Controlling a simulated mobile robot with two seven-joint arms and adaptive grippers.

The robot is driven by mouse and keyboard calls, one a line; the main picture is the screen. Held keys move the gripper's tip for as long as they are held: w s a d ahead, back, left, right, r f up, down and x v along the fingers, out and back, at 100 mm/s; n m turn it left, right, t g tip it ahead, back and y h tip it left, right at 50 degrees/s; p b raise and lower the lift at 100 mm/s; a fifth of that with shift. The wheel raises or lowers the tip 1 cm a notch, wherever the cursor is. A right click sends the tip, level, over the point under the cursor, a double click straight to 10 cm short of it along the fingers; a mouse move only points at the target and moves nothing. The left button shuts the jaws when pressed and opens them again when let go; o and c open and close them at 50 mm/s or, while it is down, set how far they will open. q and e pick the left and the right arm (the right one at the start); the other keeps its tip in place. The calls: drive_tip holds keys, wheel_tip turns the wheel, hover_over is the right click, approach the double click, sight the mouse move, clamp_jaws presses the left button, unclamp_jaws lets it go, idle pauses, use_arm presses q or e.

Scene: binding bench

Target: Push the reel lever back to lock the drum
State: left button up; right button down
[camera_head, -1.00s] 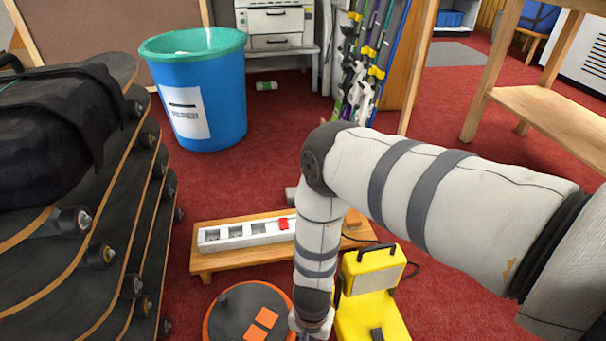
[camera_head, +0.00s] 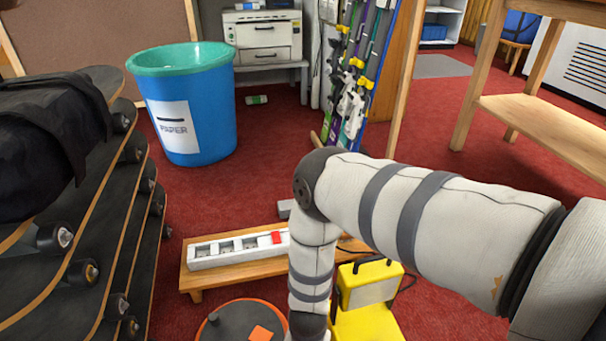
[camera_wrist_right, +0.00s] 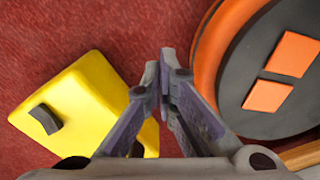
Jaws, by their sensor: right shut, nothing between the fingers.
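The round drum (camera_head: 238,328), dark with an orange rim and orange patches, is cut off at the bottom of the head view. A grey upright knob (camera_head: 213,318) stands on it. In the right wrist view the drum (camera_wrist_right: 236,75) is at the right. I cannot tell which part is the reel lever. My right gripper (camera_wrist_right: 165,78) is shut and empty, over the gap between the drum and a yellow block (camera_wrist_right: 88,95) with a dark tab (camera_wrist_right: 45,119). In the head view it is below the edge. My left gripper is not in view.
A low wooden bench (camera_head: 197,281) with a white strip (camera_head: 228,251) stands behind the drum. The yellow block (camera_head: 366,325) is right of my right forearm. Stacked skateboards (camera_head: 98,205) fill the left. A blue paper bin (camera_head: 212,115) stands behind on open red floor.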

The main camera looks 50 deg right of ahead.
drive_tip(key=shift+w+r, duration=0.1)
idle(0.6)
drive_tip(key=shift+w+d+r, duration=0.4)
drive_tip(key=shift+w+r, duration=0.2)
drive_tip(key=shift+r, duration=0.1)
drive_tip(key=shift+w, duration=0.1)
drive_tip(key=shift+w+d+r, duration=0.45)
drive_tip(key=shift+w+r, duration=0.1)
drive_tip(key=shift+r, duration=0.05)
idle(0.3)
